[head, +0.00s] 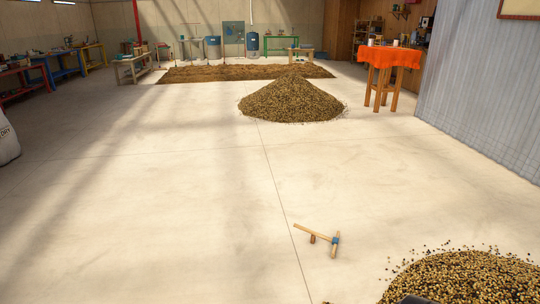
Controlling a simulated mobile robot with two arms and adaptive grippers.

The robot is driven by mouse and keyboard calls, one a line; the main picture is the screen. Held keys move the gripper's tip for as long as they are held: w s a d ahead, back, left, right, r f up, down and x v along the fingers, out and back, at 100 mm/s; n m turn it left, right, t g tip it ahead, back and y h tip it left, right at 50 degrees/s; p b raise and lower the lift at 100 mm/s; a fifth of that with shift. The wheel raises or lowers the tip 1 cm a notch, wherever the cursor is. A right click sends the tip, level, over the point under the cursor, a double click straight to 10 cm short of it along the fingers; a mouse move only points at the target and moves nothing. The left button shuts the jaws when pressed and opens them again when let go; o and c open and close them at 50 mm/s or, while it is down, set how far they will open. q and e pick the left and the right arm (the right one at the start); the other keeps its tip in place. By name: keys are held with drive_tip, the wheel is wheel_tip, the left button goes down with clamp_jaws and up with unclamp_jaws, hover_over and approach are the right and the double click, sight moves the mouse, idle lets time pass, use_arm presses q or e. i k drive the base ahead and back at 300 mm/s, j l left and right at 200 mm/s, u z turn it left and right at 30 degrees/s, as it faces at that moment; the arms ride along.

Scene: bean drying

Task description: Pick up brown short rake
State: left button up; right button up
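A short brown wooden rake (314,236) lies on the pale concrete floor, right of the picture's middle and toward the front. Its handle points to the upper left, and its crosspiece with a blue fitting is at the right end. A short brown block-like piece shows beside the handle, and I cannot tell whether it is joined to it. Neither of my grippers can be made out. A dark shape at the bottom edge is cut off, and I cannot tell what it is.
A pile of beans (465,277) lies close to the rake at the lower right. A larger bean pile (290,100) is farther back. A table with an orange cloth (390,57) stands by the right wall. A white sack (8,143) is at the left edge. The middle floor is clear.

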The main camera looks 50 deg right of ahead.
sight(334, 241)
drive_tip(key=z, duration=2)
